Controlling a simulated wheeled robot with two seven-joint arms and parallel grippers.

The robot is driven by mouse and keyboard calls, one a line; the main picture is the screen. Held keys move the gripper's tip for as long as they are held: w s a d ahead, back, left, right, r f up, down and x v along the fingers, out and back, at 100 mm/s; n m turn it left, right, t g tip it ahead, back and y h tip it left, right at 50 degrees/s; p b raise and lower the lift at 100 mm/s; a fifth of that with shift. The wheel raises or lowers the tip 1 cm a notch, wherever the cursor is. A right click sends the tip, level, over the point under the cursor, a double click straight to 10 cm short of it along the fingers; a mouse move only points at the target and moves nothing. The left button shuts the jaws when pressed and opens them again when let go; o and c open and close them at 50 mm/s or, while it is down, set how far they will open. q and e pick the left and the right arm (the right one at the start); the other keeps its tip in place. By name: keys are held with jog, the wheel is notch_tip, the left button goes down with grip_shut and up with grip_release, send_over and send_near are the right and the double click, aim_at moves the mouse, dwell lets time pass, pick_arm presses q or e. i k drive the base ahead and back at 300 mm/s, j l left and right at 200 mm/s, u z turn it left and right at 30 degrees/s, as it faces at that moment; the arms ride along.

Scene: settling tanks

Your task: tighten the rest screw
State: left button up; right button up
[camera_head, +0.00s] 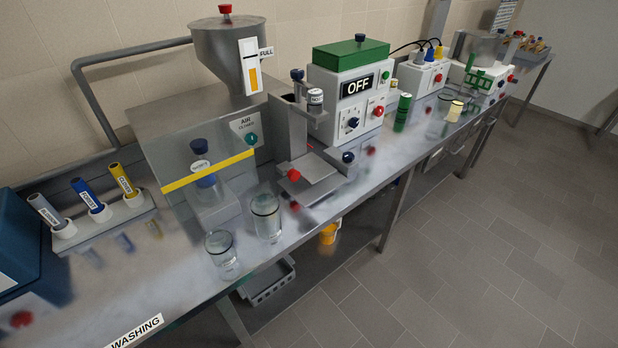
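A grey stand (288,135) stands on the bench near the middle of the view, with a flat metal plate (315,178) low at its front. A red knob (297,175) sits at the plate's left, and a smaller red knob (294,206) shows below the plate. A dark blue knob (348,157) is at the plate's right. No label tells which knob is the rest screw, and I cannot tell how tight any is. A small labelled jar (315,98) is held at the stand's upper right. Neither of my grippers is in view.
Two glass beakers (266,215) stand near the bench's front edge, left of the stand. A hopper machine (230,50) is behind them. A white box with an OFF sign (357,86) stands right of the stand. Coloured tubes (83,195) are in a rack at left. The floor (470,250) is clear.

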aim_at(348, 156)
jog(key=i+l+u, duration=0.1)
jog(key=u, duration=0.35)
jog(key=l+u, duration=0.6)
jog(key=u, duration=0.25)
jog(key=i+l, duration=0.05)
